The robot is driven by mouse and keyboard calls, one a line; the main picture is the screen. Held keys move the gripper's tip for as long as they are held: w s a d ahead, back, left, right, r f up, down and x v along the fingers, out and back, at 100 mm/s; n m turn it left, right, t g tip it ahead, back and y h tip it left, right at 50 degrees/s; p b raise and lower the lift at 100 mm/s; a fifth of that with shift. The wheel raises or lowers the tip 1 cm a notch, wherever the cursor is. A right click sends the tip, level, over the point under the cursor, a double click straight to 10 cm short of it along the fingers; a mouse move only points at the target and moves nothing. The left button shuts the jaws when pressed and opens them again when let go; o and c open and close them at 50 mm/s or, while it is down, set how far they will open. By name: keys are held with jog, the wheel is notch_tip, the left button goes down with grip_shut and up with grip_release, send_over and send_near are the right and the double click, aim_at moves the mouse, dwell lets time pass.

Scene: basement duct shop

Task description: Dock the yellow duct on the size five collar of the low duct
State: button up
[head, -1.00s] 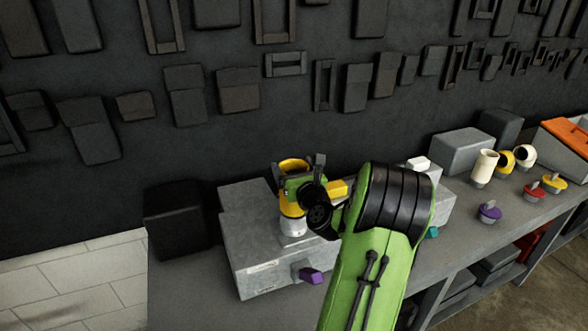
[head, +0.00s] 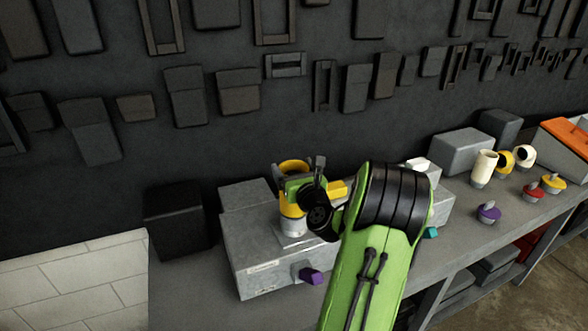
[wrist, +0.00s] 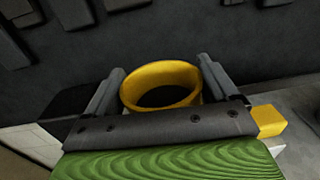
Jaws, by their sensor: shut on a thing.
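The yellow duct (head: 294,168) is held upright in my gripper (head: 299,178); its round open rim (wrist: 162,84) shows between the two fingers in the wrist view. My gripper is shut on it. Below the yellow part is a pale collar (head: 293,227) on top of the low grey metal duct (head: 262,240). The yellow duct's lower edge appears to meet the collar, but I cannot tell if it is seated around it. A yellow block (head: 338,187) shows just right of the gripper. The collar's size marking is not readable.
A purple knob (head: 311,276) sticks out of the low duct's front. A black box (head: 178,217) stands to the left. On the right of the bench are a cream cylinder (head: 484,168), purple (head: 489,212), red (head: 533,192) and yellow (head: 553,184) pieces and a grey box (head: 461,152).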

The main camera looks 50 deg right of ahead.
jog(key=shift+f+b, duration=0.5)
jog(key=shift+f, duration=0.05)
jog(key=o, duration=1.3)
jog(key=shift+s+a+f+b, duration=0.1)
jog(key=shift+s+a+b, duration=0.2)
jog(key=shift+s+b, duration=0.2)
jog(key=b+v, duration=0.4)
jog(key=v, duration=0.6)
jog(key=shift+b, duration=0.3)
jog(key=shift+w, duration=0.1)
